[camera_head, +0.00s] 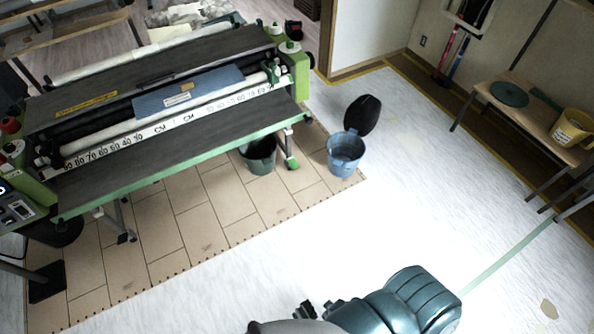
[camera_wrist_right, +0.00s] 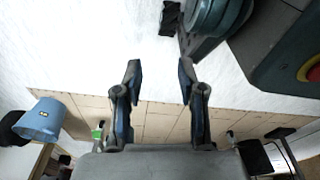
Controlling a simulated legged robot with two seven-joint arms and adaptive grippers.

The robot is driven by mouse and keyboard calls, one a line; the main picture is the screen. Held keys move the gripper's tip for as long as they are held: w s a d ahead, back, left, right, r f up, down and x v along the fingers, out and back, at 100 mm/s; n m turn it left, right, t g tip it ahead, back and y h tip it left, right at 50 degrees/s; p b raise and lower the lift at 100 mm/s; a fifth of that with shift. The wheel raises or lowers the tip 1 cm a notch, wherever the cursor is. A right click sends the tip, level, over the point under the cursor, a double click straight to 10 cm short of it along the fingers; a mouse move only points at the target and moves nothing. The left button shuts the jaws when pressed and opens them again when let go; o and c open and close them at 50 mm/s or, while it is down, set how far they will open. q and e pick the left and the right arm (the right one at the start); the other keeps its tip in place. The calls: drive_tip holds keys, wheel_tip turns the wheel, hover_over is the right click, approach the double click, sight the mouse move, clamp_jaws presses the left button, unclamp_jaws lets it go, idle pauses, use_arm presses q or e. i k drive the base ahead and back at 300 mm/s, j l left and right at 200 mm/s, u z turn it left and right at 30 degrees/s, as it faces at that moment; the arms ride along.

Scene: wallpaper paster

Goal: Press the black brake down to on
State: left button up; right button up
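The wallpaper paster (camera_head: 150,105) stands at the upper left in the head view, a long green and black machine on legs with casters. One caster by its right leg has a green part (camera_head: 291,163). A dark caster (camera_head: 127,237) is at the foot of a left leg. I cannot tell which small part is the black brake. My right gripper (camera_head: 318,308) is at the bottom of the head view, over the pale floor and well apart from the machine. In the right wrist view its two fingers (camera_wrist_right: 160,78) are spread with nothing between them. My left gripper is not in view.
A blue bucket (camera_head: 346,153) stands right of the machine with a black lid (camera_head: 362,115) behind it. A dark bucket (camera_head: 260,154) is under the machine's right end. A bench (camera_head: 535,125) with a yellow bucket (camera_head: 571,129) is at the right. The pale floor between is clear.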

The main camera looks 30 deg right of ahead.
sight(123, 238)
drive_tip(key=i+j, duration=0.25)
drive_tip(key=j, duration=0.3)
drive_tip(key=i+j+u, duration=0.15)
drive_tip(key=j, duration=0.35)
drive_tip(key=i+j, duration=0.3)
drive_tip(key=j, duration=0.2)
drive_tip(key=i+j+u, duration=0.1)
drive_tip(key=i+j, duration=0.2)
drive_tip(key=j, duration=0.2)
drive_tip(key=i+j, duration=0.25)
drive_tip(key=j, duration=0.25)
drive_tip(key=i+j+u, duration=0.15)
drive_tip(key=i+j, duration=0.15)
drive_tip(key=j, duration=0.15)
drive_tip(key=i+j, duration=0.3)
drive_tip(key=j, duration=0.15)
drive_tip(key=u, duration=0.05)
